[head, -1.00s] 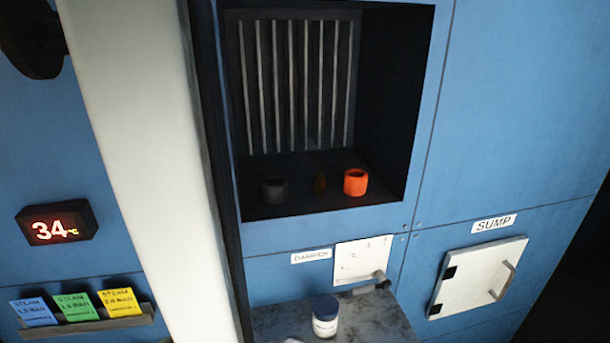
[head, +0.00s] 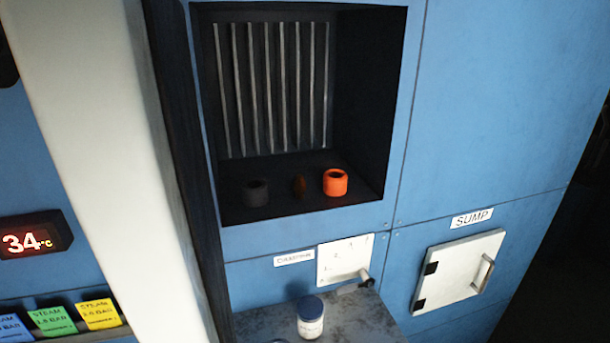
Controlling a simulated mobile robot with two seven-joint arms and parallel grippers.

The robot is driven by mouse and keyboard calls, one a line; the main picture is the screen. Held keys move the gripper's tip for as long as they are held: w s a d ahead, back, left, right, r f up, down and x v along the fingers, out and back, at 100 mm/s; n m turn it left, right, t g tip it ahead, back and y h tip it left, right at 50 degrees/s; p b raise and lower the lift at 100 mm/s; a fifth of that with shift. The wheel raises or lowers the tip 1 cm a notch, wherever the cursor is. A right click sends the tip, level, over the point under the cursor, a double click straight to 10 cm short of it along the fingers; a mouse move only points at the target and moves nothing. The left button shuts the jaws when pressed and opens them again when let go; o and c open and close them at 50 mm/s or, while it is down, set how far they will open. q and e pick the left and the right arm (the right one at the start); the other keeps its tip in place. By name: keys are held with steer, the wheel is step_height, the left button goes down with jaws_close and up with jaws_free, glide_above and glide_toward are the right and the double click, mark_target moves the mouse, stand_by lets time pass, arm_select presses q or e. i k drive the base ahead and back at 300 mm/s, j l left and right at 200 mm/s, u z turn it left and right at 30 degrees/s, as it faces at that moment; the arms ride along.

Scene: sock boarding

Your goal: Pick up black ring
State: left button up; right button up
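The black ring (head: 256,192) stands upright on the floor of a dark recess in the blue wall, at its left side. It is dark grey-black and hard to tell from the dark floor. A small brown object (head: 299,186) stands to its right, and an orange ring (head: 335,182) stands right of that. The three are apart from each other. Neither of my grippers shows in the head view.
The recess (head: 362,205) has a barred back and a low front edge. Below it, a blue-lidded jar (head: 311,317) stands on a grey shelf (head: 365,318). A white pillar (head: 110,150) stands to the left. A white SUMP hatch (head: 460,270) is at lower right.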

mark_target(254, 192)
steer(key=i+l+u, duration=0.15)
steer(key=l+u, duration=0.2)
steer(key=u, duration=0.15)
steer(key=l+u, duration=0.45)
steer(key=i+l+u, duration=0.1)
steer(key=l+u, duration=0.15)
steer(key=u, duration=0.15)
steer(key=i+l+u, duration=0.1)
steer(key=l+u, duration=0.5)
steer(key=u, duration=0.25)
steer(key=l+u, duration=0.4)
steer(key=j, duration=0.1)
